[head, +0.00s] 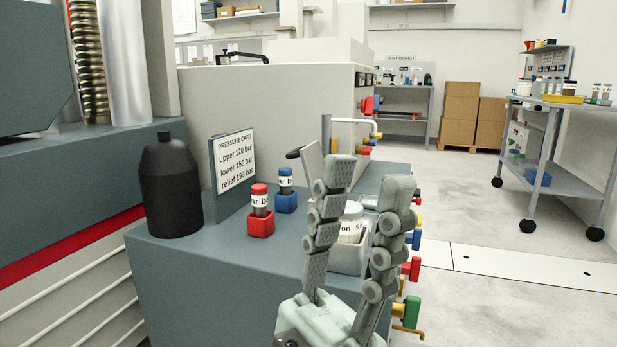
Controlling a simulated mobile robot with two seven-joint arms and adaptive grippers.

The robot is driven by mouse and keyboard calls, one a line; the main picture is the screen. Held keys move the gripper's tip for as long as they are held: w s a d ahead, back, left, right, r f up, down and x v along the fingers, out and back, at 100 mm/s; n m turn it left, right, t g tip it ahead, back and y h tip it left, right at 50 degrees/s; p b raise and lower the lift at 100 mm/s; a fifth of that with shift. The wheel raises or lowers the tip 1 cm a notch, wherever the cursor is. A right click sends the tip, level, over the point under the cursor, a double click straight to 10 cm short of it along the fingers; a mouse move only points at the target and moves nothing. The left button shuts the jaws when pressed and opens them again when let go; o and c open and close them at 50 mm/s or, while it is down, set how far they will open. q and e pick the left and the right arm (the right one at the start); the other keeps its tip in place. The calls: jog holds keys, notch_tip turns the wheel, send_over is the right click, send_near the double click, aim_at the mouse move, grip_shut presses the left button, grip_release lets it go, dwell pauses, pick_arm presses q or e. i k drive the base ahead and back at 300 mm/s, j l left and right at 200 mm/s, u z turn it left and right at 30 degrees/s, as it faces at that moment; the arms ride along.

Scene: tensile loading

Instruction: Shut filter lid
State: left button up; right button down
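A white round filter canister (352,222) with a partly hidden label sits in a grey open-topped housing (347,259) on the blue-grey cabinet top. A grey plate with a black handle (295,153) stands raised behind it, probably the filter lid; my finger hides much of it. My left gripper (368,177) is open, with its two jointed fingers pointing up in front of the housing and canister. Nothing shows between the fingers as held; whether they touch the housing I cannot tell. My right gripper is not in view.
A black bottle (171,190), a pressure card sign (234,163), and red (260,221) and blue (286,200) holders with small cylinders stand left of the housing. Coloured valve handles (411,268) line the cabinet's right side. The floor beyond is clear up to a cart (560,167).

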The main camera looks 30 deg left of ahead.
aim_at(311, 156)
jog(key=i+j, duration=0.1)
jog(key=j, duration=1.85)
